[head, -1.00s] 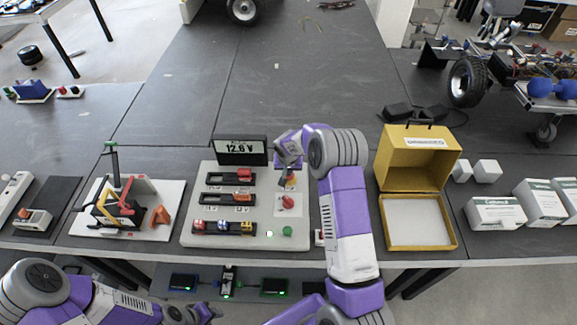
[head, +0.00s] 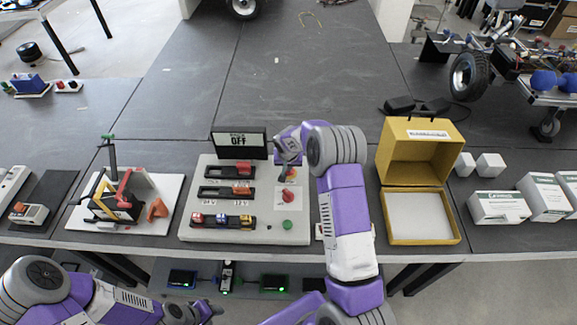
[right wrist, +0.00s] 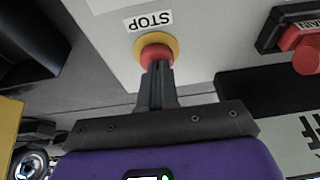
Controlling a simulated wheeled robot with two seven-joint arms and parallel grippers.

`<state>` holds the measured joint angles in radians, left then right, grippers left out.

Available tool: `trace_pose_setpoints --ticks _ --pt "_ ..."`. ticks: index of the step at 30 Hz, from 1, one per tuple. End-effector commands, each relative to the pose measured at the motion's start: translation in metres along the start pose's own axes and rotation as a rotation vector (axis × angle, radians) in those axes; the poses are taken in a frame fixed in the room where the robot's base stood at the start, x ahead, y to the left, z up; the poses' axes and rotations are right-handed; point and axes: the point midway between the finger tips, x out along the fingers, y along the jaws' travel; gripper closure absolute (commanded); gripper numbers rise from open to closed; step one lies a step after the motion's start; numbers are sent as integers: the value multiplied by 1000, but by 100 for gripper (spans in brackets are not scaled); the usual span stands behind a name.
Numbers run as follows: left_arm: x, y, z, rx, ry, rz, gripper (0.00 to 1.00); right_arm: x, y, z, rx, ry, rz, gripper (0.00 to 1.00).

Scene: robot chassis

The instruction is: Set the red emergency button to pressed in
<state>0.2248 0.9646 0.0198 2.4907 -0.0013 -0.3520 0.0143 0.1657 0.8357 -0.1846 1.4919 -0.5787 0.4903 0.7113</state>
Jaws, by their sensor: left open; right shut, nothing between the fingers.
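The red emergency button (right wrist: 153,50) sits on a yellow ring with a STOP label beside it in the right wrist view. In the head view only a small orange-yellow part of it (head: 292,174) shows beside my right gripper. My right gripper (right wrist: 158,68) is shut, with nothing between its fingers. Its fingertips are at the button's red cap and seem to touch it; they hide part of the cap. How far the cap is in is hard to tell. My left gripper (head: 208,312) is open and low at the front, away from the panel.
The pale panel (head: 262,233) also carries a display (head: 239,143) reading OFF, red sliding switches (head: 243,171), a red knob (head: 287,196) and a green button (head: 287,224). A yellow box (head: 421,214) stands open to the right. A battery stand (head: 122,205) is at left.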

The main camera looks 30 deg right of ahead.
Motion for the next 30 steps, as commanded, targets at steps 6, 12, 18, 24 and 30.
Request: trace_pose_setpoints --ticks 6,12,18,24,30 --pt "-4 2 0 0 0 0 57 -3 2 6 -2 -21 9 100" --pt "-22 8 1 0 0 0 57 -46 -1 -9 -2 -2 2 100" --pt "-19 7 1 0 0 0 57 -93 -2 -10 -2 3 -2 100" --pt "-20 8 1 0 0 0 57 -127 -2 -10 -2 4 -1 100" --pt "-21 8 1 0 0 0 57 -140 -2 -10 -3 3 -1 100"
